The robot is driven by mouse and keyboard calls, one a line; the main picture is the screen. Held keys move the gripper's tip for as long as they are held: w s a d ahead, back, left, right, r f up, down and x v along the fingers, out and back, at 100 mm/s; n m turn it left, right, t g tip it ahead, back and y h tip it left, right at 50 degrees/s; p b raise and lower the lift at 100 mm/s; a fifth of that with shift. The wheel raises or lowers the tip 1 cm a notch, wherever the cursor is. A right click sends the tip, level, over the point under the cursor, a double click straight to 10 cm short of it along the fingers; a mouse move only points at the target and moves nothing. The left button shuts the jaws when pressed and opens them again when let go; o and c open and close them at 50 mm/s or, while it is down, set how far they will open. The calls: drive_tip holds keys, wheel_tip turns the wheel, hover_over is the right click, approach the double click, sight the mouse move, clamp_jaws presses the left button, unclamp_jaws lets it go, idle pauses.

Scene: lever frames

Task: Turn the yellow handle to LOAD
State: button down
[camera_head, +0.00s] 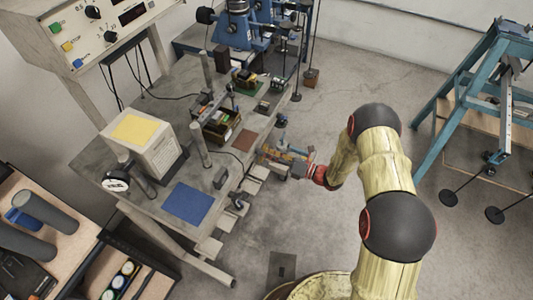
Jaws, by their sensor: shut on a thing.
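My arm reaches in from the right. My gripper (288,163) is at the right edge of the steel bench, just past my red wrist ring. It is shut on what looks like the yellow handle (272,153), a small yellow-orange bar at the bench edge. The fingers and wrist hide part of it, and its exact angle cannot be told. No LOAD marking can be read in this view.
The bench (146,204) carries a white box with a yellow top (134,129), a blue mat (187,203) and upright posts. A control panel (95,25) is at the upper left. A blue frame (470,75) stands at the right. Floor between is clear.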

drive_tip(key=shift+w+d, duration=0.1)
idle(0.3)
drive_tip(key=c, duration=1.8)
unclamp_jaws()
drive_tip(key=shift+c, duration=0.2)
drive_tip(key=v, duration=1.2)
drive_tip(key=shift+f, duration=0.1)
